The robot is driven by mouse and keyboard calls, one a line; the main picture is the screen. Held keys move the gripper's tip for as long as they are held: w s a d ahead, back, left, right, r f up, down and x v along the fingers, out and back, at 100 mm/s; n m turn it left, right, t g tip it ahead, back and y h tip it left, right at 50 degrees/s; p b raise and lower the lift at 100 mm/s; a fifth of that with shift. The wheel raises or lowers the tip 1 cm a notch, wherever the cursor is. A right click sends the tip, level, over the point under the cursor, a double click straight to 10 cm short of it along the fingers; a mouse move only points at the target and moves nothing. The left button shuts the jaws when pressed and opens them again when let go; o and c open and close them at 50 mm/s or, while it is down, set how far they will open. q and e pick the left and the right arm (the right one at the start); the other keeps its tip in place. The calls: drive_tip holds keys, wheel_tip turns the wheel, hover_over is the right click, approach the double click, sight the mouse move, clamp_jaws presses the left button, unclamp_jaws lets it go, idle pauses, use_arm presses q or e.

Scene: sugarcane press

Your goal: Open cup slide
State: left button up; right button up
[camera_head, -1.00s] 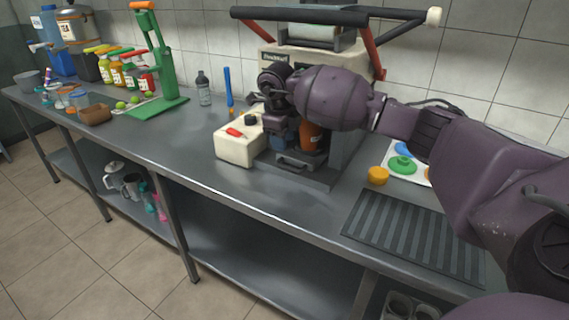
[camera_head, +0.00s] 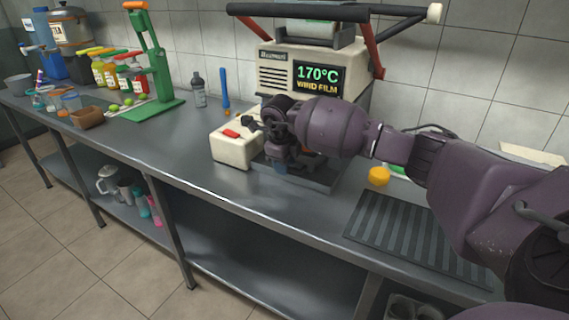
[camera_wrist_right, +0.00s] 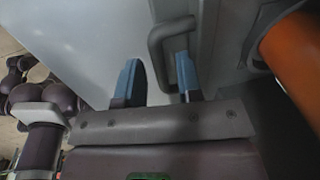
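The white sealing machine (camera_head: 274,72) stands at the back of the counter, its display reading 170°C. In the right wrist view, the slide's grey U-shaped handle (camera_wrist_right: 156,52) lies at the fingertips of my right gripper (camera_wrist_right: 160,80). The two blue fingers are apart, with part of the handle between them. I cannot tell whether they touch it. An orange cup (camera_wrist_right: 296,55) shows at the right of the wrist view. My left gripper is out of view.
A white box with a red switch (camera_head: 234,146) stands left of the slide. A ribbed dark mat (camera_head: 415,237) and a yellow lid (camera_head: 378,176) are to the right. The counter's front edge (camera_head: 225,199) runs below.

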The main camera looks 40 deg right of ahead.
clamp_jaws()
drive_tip(key=shift+s+a+r, duration=0.1)
drive_tip(key=shift+s+a, duration=0.1)
drive_tip(key=shift+a, duration=0.3)
drive_tip(key=s+a+p, duration=0.1)
drive_tip(key=a, duration=0.1)
drive_tip(key=s+a+p, duration=0.1)
drive_tip(key=a, duration=0.2)
drive_tip(key=s+a+p, duration=0.1)
drive_tip(key=a, duration=0.2)
drive_tip(key=shift+s+a+r+p, duration=0.1)
drive_tip(key=shift+s+r+p, duration=0.1)
drive_tip(key=shift+r+p, duration=0.15)
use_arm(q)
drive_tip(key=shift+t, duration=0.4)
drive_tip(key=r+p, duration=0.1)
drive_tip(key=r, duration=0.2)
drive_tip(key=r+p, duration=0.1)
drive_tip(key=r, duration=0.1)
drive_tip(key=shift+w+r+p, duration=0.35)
use_arm(e)
drive_tip(key=s+a+f, duration=0.1)
drive_tip(key=s+a, duration=0.2)
drive_tip(key=a, duration=0.5)
drive_tip(key=shift+s+a, duration=0.35)
